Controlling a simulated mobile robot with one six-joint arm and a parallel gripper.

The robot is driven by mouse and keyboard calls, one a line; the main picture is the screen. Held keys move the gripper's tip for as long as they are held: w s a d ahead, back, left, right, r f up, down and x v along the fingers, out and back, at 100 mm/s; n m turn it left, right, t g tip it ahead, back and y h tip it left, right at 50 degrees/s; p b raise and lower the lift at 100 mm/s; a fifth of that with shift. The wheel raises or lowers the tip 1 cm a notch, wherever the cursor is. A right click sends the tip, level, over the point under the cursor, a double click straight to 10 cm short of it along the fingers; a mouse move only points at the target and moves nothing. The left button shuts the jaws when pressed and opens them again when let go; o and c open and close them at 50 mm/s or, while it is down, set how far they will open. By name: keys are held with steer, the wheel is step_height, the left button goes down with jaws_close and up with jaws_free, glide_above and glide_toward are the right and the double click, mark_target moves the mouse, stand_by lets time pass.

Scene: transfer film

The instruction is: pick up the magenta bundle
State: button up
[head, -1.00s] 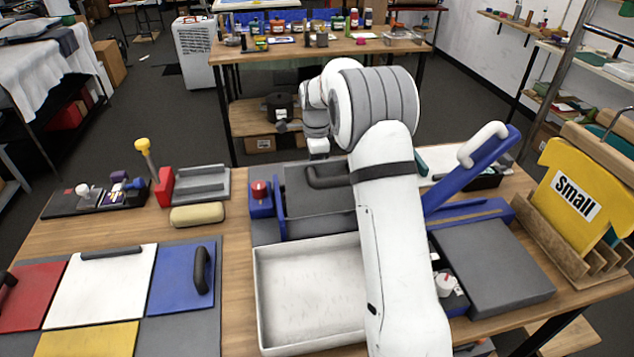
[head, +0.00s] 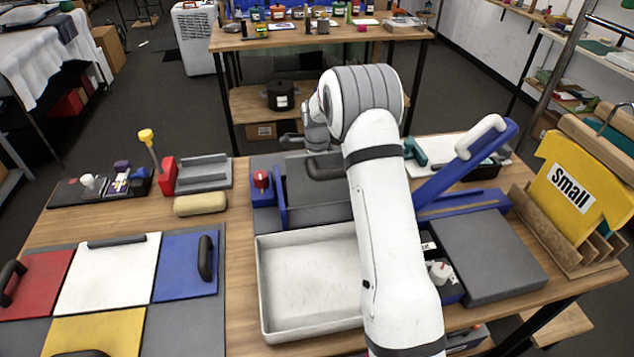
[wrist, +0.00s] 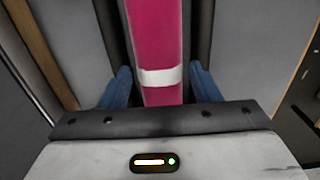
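The magenta bundle (wrist: 157,40) shows in the wrist view as a long magenta strip with a white band around it. It runs up from the middle of my gripper to the top edge. My gripper (wrist: 160,85) has a blue finger on each side of the bundle, with a narrow dark gap showing on both sides. It looks open around the bundle, and I see no clear contact. The fingertips' depth relative to the bundle is hard to tell. In the head view, my own arm hides the bundle and the fingers.
A white tray (head: 262,300) stands in front, left of my arm. A blue tilted lever (head: 465,165) and a grey block (head: 490,258) are to the right. A grey handled block (head: 315,205) lies behind the tray. A yellow "Small" board (head: 572,190) stands far right.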

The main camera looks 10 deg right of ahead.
steer(key=c, duration=0.8)
steer(key=shift+r, duration=0.1)
